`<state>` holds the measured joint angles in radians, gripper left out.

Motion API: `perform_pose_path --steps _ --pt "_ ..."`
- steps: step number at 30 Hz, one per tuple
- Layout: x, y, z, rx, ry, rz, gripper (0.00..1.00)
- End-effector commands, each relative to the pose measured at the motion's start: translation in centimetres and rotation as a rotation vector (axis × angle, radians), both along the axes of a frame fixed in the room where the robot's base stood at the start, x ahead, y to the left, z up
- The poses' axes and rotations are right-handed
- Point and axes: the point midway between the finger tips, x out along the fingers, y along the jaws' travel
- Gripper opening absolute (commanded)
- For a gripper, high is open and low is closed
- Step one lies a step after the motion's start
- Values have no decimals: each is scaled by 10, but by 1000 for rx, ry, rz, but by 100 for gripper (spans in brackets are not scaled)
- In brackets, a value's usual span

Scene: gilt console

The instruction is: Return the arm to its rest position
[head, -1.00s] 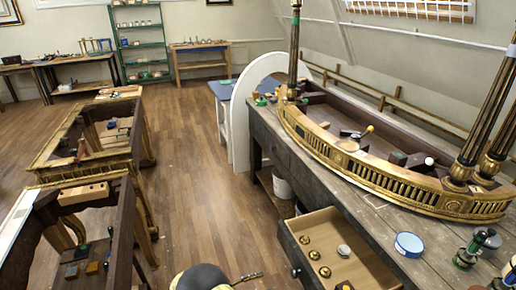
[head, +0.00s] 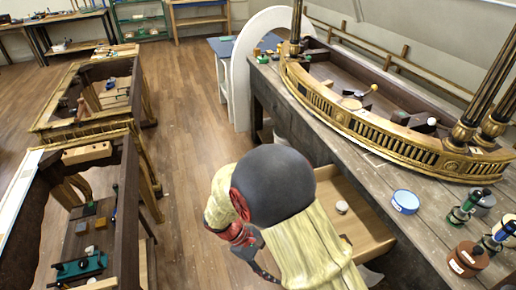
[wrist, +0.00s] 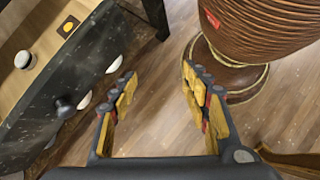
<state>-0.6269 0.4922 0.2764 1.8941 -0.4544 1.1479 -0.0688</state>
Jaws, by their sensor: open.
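My arm (head: 272,187) stands in the lower middle of the head view, with a dark round joint and pale cream sleeve in front of the open drawer. My gripper (wrist: 158,82) is open in the wrist view, its yellow-padded fingers apart with only wooden floor between them. It holds nothing. It hangs to the right of the drawer front, apart from it. In the head view the gripper's end is mostly hidden by my arm.
The open drawer (head: 379,228) juts from the workbench (head: 330,150); a small white-topped jar (head: 342,207) lies in it. Its dark front (wrist: 60,105) is close on the wrist view's left. Gilt console frames (head: 60,140) stand left. The floor (head: 195,110) between is clear.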

Motion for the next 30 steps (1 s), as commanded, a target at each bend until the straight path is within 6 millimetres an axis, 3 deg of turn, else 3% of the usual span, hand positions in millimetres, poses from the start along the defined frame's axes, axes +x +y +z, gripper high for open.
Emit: perform_pose_path --steps 3,12,30 --pt "-8 -6 35 107 -76 -121 47" --pt "-30 -24 112 348 -273 -391 47" --pt "-85 -86 241 709 -726 -767 47"
